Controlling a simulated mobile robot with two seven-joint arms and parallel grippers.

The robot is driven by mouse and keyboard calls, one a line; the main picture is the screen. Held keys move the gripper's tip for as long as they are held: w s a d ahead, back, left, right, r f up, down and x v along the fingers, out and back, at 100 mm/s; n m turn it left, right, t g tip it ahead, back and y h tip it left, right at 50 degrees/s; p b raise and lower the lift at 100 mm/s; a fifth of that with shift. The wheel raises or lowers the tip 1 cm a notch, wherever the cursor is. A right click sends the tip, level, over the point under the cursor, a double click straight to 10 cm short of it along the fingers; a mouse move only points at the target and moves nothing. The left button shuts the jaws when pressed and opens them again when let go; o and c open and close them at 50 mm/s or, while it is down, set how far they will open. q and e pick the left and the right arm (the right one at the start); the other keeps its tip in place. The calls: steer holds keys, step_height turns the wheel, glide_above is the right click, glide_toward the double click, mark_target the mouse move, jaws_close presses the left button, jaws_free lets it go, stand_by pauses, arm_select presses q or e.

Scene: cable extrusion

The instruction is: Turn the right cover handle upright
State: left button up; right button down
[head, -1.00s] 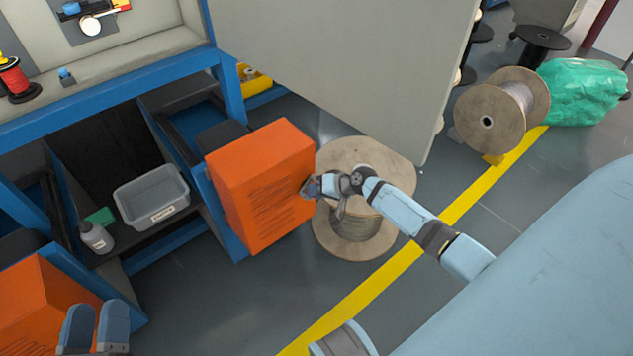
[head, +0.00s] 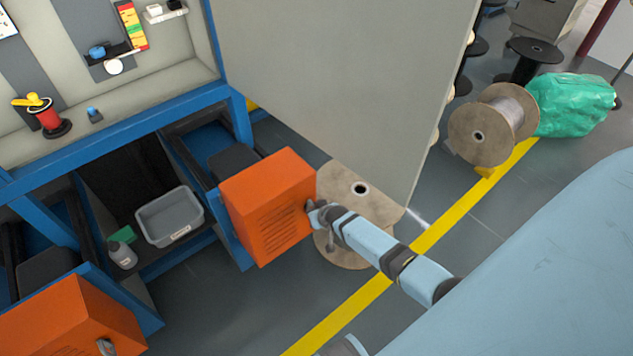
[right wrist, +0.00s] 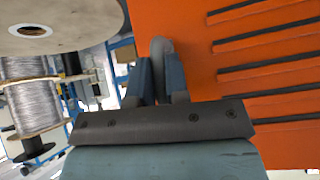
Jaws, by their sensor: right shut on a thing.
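The right orange cover (head: 265,210) hangs at the end of the blue bench frame in the head view. Its slotted orange face (right wrist: 260,110) fills the right of the right wrist view. My right gripper (head: 314,208) is at the cover's right edge. In the right wrist view my right gripper (right wrist: 162,80) is shut on the grey cover handle (right wrist: 160,50), whose rounded end shows between the two blue fingers. The handle's exact tilt against the cover is hard to tell. My left gripper is out of view.
A wooden cable spool (head: 345,185) stands just behind my right arm. A large grey panel (head: 340,80) hangs above it. A second orange cover (head: 60,320) is at lower left with a grey handle (head: 106,347). A grey bin (head: 170,217) sits on the lower shelf.

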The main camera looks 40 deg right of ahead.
steer(key=shift+r+h+p, duration=0.1)
steer(key=shift+h+p, duration=0.2)
steer(key=shift+p, duration=0.1)
steer(key=shift+n, duration=0.3)
steer(key=c, duration=1.1)
jaws_free()
steer(key=shift+c, duration=0.2)
